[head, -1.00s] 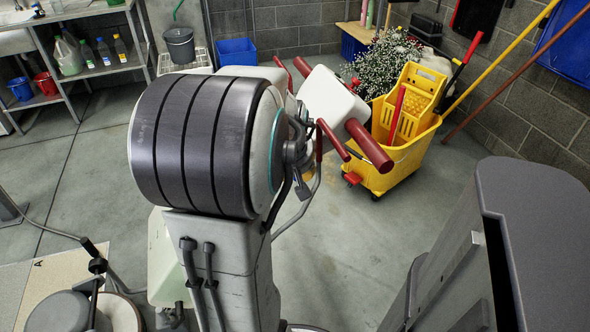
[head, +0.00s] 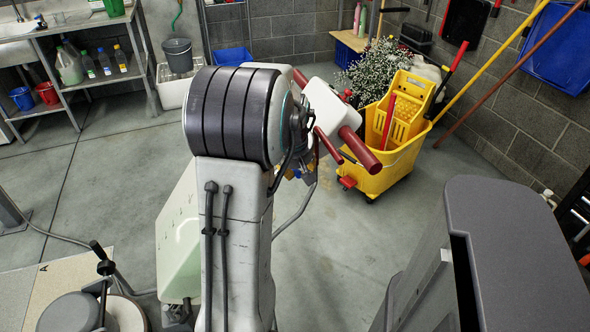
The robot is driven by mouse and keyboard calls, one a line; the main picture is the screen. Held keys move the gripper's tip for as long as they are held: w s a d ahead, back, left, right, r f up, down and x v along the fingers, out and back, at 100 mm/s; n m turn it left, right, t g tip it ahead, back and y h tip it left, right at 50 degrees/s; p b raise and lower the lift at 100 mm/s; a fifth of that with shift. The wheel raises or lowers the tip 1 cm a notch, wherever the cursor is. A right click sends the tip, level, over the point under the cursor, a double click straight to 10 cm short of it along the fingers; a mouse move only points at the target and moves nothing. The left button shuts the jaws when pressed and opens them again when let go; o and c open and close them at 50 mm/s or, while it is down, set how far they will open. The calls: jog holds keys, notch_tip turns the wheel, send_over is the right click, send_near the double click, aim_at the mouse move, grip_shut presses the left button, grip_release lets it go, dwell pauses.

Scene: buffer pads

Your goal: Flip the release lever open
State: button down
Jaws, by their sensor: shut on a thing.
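The white handle head (head: 334,104) of the floor machine, with thick dark red grips, shows just right of my arm. The release lever (head: 328,146), a thin red bar, slants down to the right below it, beside a thick grip (head: 361,152). My gripper (head: 307,168) is mostly hidden behind my arm; only a small grey part shows, close to the lever's lower left. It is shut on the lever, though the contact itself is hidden. A pale green tank (head: 180,240) stands left of my arm.
A yellow mop bucket (head: 385,178) stands just behind the grips, with white flowers (head: 372,68) behind it. A grey cabinet (head: 515,230) fills the lower right. A round-based machine (head: 75,312) stands lower left. Open floor lies left of my arm.

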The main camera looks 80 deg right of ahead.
jog(key=c, duration=1)
grip_release()
jog(key=shift+d+r, duration=0.15)
jog(key=shift+d, duration=0.05)
jog(key=shift+r, duration=0.5)
jog(key=shift+a+v, duration=0.15)
jog(key=shift+v, duration=1.65)
jog(key=shift+a+v, duration=0.15)
jog(key=shift+v, duration=1.6)
jog(key=shift+f, duration=0.15)
